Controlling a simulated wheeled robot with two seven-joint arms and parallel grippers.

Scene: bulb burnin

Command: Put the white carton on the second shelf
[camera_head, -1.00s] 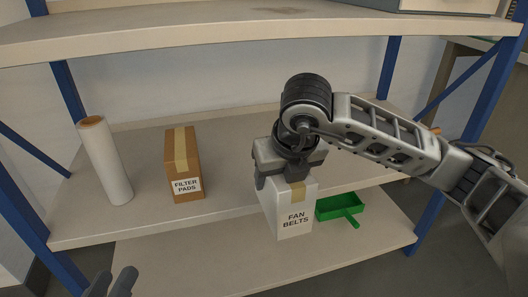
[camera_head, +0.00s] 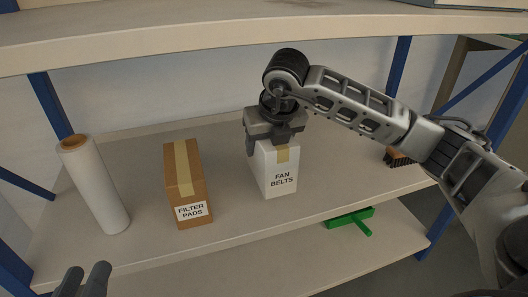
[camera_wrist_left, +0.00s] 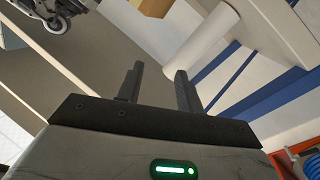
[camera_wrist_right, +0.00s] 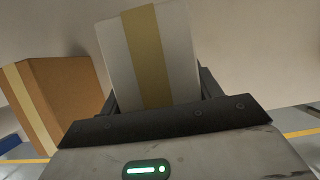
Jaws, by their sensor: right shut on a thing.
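The white carton (camera_head: 281,180), labelled FAN BELTS with a tan tape strip, is upright over the middle shelf (camera_head: 135,259). My right gripper (camera_head: 268,141) is shut on its top from above. In the right wrist view the carton (camera_wrist_right: 182,50) sits between the fingers. I cannot tell whether its base touches the shelf board or is slightly above it. My left gripper (camera_head: 88,268) is at the bottom left, in front of the shelf. Its fingers (camera_wrist_left: 158,82) are apart with nothing between them.
A brown FILTER PADS box (camera_head: 186,180) stands left of the carton, with a gap between. A white roll (camera_head: 95,190) stands farther left. A brush (camera_head: 398,158) lies to the right. A green dustpan (camera_head: 350,219) is on the lower shelf. An upper shelf (camera_head: 200,38) hangs above.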

